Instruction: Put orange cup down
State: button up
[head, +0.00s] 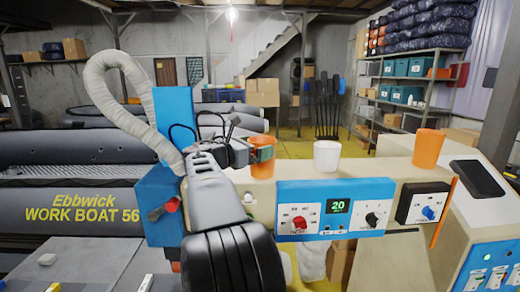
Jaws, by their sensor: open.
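An orange cup (261,169) stands upright on the beige ledge (402,165) above the blue control panel. My gripper (258,152) is open at this cup's upper part, with a finger across its front and left side. I cannot tell whether the fingers touch it. The gripper and arm hide part of the cup. A second orange cup (428,148) stands upright farther right on the ledge, well apart from my gripper.
A white cup (327,157) stands between the orange cups. A blue panel (335,207) with knobs is on the machine's front. A dark flat device (477,178) lies at the right. A grey boat (75,200) is at the left. The ledge between the white and right cups is clear.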

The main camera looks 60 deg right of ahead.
jog(key=b+v, duration=0.3)
jog(key=v, duration=0.7)
jog(key=s+a+f+m+t+y, duration=0.2)
jog(key=a+f+m+t+y, duration=0.3)
jog(key=a+f, duration=0.9)
jog(key=s+a+f+m+t+y, duration=0.3)
jog(key=a+f+m+y, duration=0.6)
jog(key=a, duration=0.8)
notch_tip(320, 180, down, 5)
jog(key=t+y, duration=0.2)
jog(key=y, duration=0.1)
jog(key=shift+s+t, duration=0.2)
jog(key=shift+t, duration=0.1)
jog(key=shift+a+f, duration=0.1)
jog(key=shift+f, duration=0.1)
jog(key=shift+f, duration=0.25)
jog(key=shift+c, duration=0.5)
